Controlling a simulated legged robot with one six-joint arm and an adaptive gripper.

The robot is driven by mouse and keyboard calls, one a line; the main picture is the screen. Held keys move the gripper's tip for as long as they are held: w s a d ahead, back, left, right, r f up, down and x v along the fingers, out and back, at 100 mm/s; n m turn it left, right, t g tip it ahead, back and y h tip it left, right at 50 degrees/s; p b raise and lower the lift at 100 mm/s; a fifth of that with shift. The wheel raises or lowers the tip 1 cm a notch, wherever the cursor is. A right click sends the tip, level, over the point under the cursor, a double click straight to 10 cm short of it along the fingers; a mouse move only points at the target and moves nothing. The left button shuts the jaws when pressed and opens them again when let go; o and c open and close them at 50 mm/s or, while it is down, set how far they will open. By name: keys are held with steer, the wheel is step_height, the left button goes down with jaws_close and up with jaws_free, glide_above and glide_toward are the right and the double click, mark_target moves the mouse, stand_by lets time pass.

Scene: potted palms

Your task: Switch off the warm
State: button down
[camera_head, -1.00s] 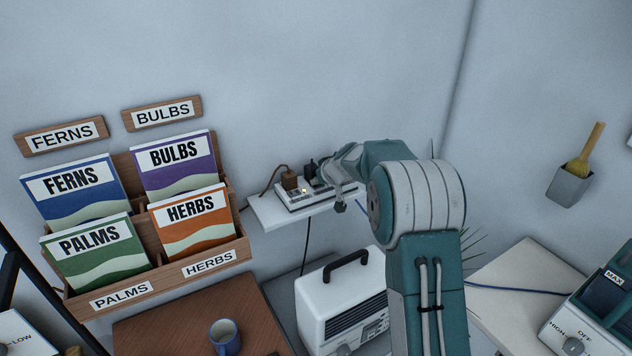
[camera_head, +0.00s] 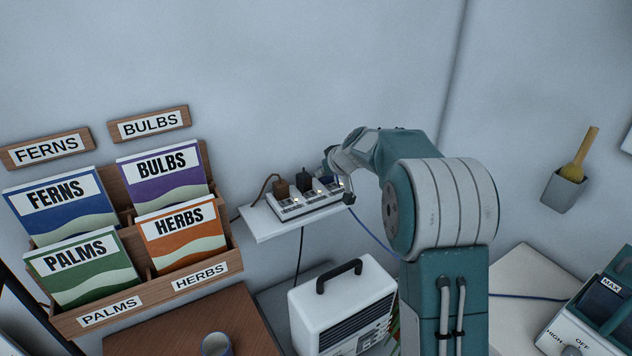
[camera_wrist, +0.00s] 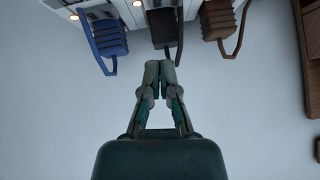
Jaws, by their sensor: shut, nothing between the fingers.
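A white power strip (camera_head: 305,206) sits on a small wall shelf, with small lit switches along its front. A brown plug (camera_head: 281,188), a black plug (camera_head: 307,182) and a partly hidden blue plug stand in it from left to right. In the wrist view, the blue plug (camera_wrist: 104,35), black plug (camera_wrist: 165,28) and brown plug (camera_wrist: 219,22) run the other way. My gripper (camera_head: 349,198) is at the strip's right end; in the wrist view its closed fingertips (camera_wrist: 161,64) appear below the black plug, with nothing between them. Contact cannot be told.
The wall shelf (camera_head: 262,226) holds the strip. A white heater-like box (camera_head: 343,308) with a black handle stands below. A wooden seed-packet rack (camera_head: 145,264) is at left, above a brown table with a blue mug (camera_head: 216,345). A white dial unit (camera_head: 568,338) is at right.

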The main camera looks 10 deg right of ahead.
steer(key=v, duration=0.6)
steer(key=shift+a, duration=0.2)
steer(key=shift+r, duration=0.1)
steer(key=shift+s, duration=0.1)
steer(key=shift+s+a+r, duration=0.25)
steer(key=shift+s+a, duration=0.25)
